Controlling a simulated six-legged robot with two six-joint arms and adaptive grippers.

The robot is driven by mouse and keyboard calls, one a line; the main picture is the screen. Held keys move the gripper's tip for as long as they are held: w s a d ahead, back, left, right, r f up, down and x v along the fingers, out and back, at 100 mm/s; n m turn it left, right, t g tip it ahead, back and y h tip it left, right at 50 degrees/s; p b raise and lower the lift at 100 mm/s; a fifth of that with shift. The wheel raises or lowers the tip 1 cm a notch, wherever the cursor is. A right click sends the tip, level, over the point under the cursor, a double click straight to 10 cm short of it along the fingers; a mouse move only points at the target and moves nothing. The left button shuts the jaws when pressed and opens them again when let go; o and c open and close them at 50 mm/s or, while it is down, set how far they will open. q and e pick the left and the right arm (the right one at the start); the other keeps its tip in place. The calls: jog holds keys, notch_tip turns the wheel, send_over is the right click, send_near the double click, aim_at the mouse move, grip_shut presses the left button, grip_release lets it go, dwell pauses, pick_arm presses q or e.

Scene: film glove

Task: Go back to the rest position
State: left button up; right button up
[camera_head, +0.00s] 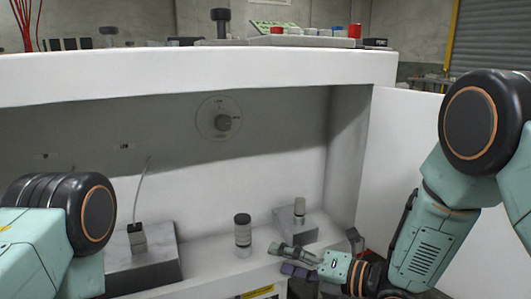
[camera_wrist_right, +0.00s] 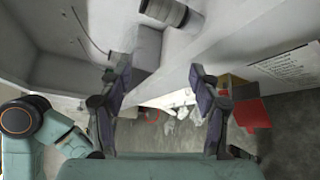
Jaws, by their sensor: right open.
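My right gripper (camera_head: 298,262) is inside the front of the white cabinet, low at its right side, to the right of a dark-capped cylinder. In the right wrist view its two fingers (camera_wrist_right: 158,70) are spread wide apart with nothing between them. A dark-banded cylinder (camera_wrist_right: 165,12) lies beyond the fingertips at the top of that view, apart from them. My left arm shows at the lower left of the head view, but its gripper is out of sight.
The white cabinet (camera_head: 200,78) has an open front. Inside stand the dark-capped cylinder (camera_head: 243,238), a small vial (camera_head: 299,207) on a grey block (camera_head: 283,221), and a larger block (camera_head: 150,272) at left. A white panel (camera_head: 390,150) stands at right, beside my right arm.

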jog(key=s+d+f+m+g+h+p, duration=0.1)
jog(key=s+d+f+m+h+p, duration=0.1)
jog(key=s+d+f+m+h, duration=0.45)
jog(key=s+d+f+m+h+p, duration=0.1)
jog(key=s+d+f+m, duration=0.25)
jog(key=f+m, duration=0.6)
jog(key=s+d+f+m+g+h+p, duration=0.1)
jog(key=s+d+m+g+h, duration=0.2)
jog(key=s+m, duration=0.6)
jog(key=s+d+f+m+g+h+p, duration=0.1)
jog(key=s+d+m+g+h+p, duration=0.1)
jog(key=s+m, duration=0.7)
jog(key=s+d+g+h, duration=0.1)
jog(key=s+d+g, duration=0.1)
jog(key=s, duration=0.5)
jog(key=shift+d+m, duration=0.4)
jog(key=shift+d, duration=0.3)
